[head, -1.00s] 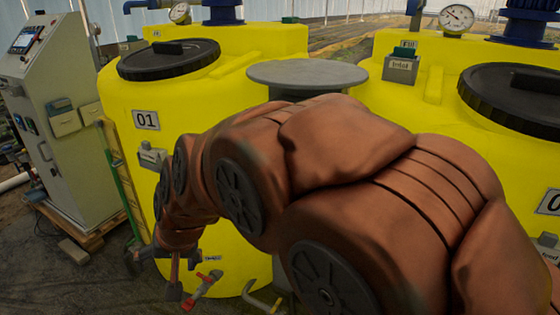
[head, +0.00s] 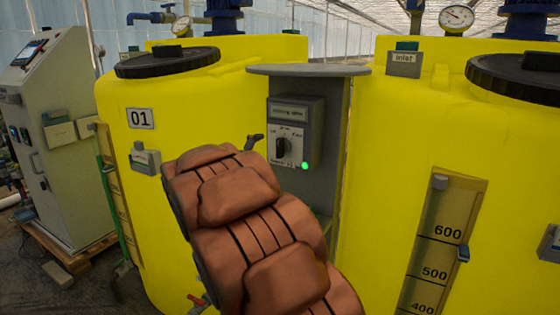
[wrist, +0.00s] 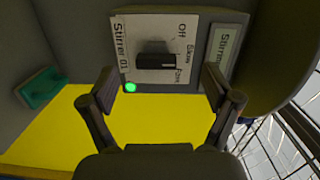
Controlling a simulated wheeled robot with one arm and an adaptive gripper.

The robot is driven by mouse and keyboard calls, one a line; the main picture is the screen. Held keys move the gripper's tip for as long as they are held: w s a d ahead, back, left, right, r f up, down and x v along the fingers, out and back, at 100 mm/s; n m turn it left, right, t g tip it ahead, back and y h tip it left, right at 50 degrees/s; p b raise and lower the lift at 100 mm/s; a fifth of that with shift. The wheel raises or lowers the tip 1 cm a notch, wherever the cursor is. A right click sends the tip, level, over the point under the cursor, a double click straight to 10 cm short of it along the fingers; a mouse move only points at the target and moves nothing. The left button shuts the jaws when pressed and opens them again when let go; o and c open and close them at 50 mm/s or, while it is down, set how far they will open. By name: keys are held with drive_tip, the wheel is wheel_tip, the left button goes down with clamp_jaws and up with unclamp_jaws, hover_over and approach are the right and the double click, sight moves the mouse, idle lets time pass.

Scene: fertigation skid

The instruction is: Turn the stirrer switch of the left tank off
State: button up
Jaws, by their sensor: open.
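The stirrer control box (head: 295,130) is a grey unit with a small display, mounted on the grey post between the yellow tanks. Its white plate reads "Stirrer 01" with marks Off, Slow and Fast in the wrist view (wrist: 122,50). The black switch knob (head: 281,147) stands about upright in the head view, nearest the middle Slow mark. The knob also shows in the wrist view (wrist: 155,62). A green lamp (head: 305,166) beside it is lit. My gripper (wrist: 158,85) is open and empty, facing the plate with its fingers either side of the knob, seemingly short of it.
The left tank (head: 140,90) carries the label 01. The right tank (head: 400,150) has a level scale (head: 440,240). A round grey cover plate (head: 308,70) overhangs the control box. A control cabinet (head: 55,120) stands at far left. A green part (wrist: 40,88) shows left in the wrist view.

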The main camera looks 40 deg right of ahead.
sight(278, 149)
drive_tip(key=shift+m+g+h, duration=0.3)
drive_tip(key=shift+m+g, duration=0.4)
drive_tip(key=shift+m, duration=0.1)
drive_tip(key=shift+w+d+f, duration=0.1)
drive_tip(key=shift+d+f, duration=0.05)
drive_tip(key=shift+d, duration=1.35)
drive_tip(key=shift+w+d+f, duration=0.1)
drive_tip(key=shift+d, duration=1.45)
drive_tip(key=shift+w+d+f, duration=0.1)
drive_tip(key=shift+d+f, duration=0.05)
drive_tip(key=shift+d, duration=1.35)
drive_tip(key=c, duration=1.2)
